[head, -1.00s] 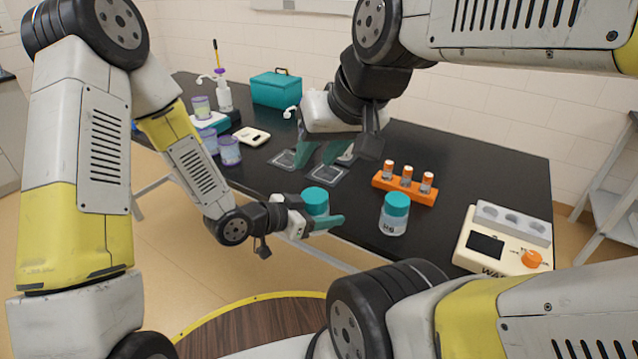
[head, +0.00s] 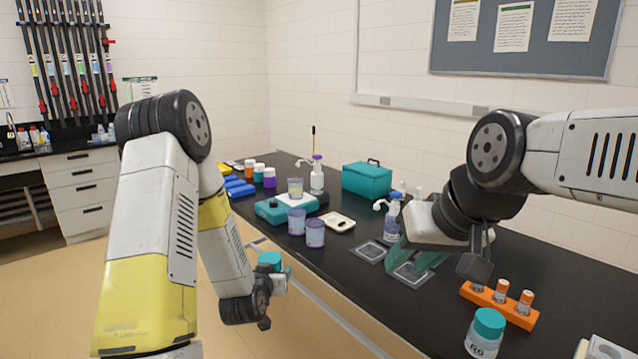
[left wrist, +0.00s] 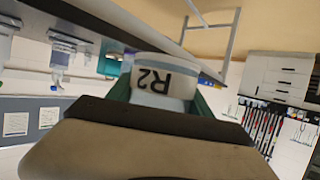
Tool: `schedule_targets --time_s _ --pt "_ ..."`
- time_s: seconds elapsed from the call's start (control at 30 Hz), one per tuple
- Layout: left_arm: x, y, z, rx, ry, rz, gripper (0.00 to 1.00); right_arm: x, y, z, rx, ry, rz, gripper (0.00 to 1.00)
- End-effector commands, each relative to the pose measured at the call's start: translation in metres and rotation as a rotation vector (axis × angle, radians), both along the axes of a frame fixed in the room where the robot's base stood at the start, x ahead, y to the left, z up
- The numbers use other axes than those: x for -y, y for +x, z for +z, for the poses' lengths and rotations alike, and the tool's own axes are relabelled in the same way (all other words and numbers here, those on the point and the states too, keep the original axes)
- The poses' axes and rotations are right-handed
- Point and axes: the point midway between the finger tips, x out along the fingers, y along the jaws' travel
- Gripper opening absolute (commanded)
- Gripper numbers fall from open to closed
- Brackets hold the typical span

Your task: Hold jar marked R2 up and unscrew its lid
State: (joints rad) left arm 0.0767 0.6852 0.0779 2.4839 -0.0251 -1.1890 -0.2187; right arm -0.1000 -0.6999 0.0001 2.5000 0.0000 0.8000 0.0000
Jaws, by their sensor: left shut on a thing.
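The jar marked R2 (left wrist: 153,80) has a dark R2 on a white label, upside down in the left wrist view. In the head view its teal lid (head: 270,260) shows, and most of its body is hidden. My left gripper (head: 279,276) is shut on the jar and holds it off the table, in front of the table's front edge. The lid is on the jar. My right gripper (head: 411,262) has its teal fingers apart and empty, above the dark table beside two flat square pads (head: 367,252). It is well to the right of the jar.
Another teal-lidded jar (head: 484,335) stands at the front right, near an orange vial rack (head: 500,306). Purple-rimmed cups (head: 315,233), a white tray (head: 336,223) and a teal case (head: 367,179) stand on the black table (head: 342,262). Open floor lies left of the table.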

Motion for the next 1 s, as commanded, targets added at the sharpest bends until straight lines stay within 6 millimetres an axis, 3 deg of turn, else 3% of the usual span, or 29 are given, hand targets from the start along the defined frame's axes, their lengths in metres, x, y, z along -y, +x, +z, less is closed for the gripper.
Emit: schedule_targets --time_s 0.13,0.43,0.47,0.73,1.0 --pt "-0.027 0.002 0.001 0.004 0.006 0.081 0.14 0.000 0.000 0.000 0.000 0.000 0.000 0.36" --pt "-0.032 0.002 0.000 0.004 0.009 0.097 0.14 0.000 0.000 0.000 0.000 0.000 0.000 0.36" --pt "-0.032 0.002 0.000 0.004 0.009 0.097 0.53 0.000 0.000 0.000 0.000 0.000 0.000 0.36" --pt "-0.031 0.002 0.000 0.004 0.008 0.095 0.00 0.000 0.000 0.000 0.000 0.000 0.000 0.36" --pt "-0.030 0.002 0.000 0.004 0.008 0.088 0.00 0.000 0.000 0.000 0.000 0.000 0.000 0.36"
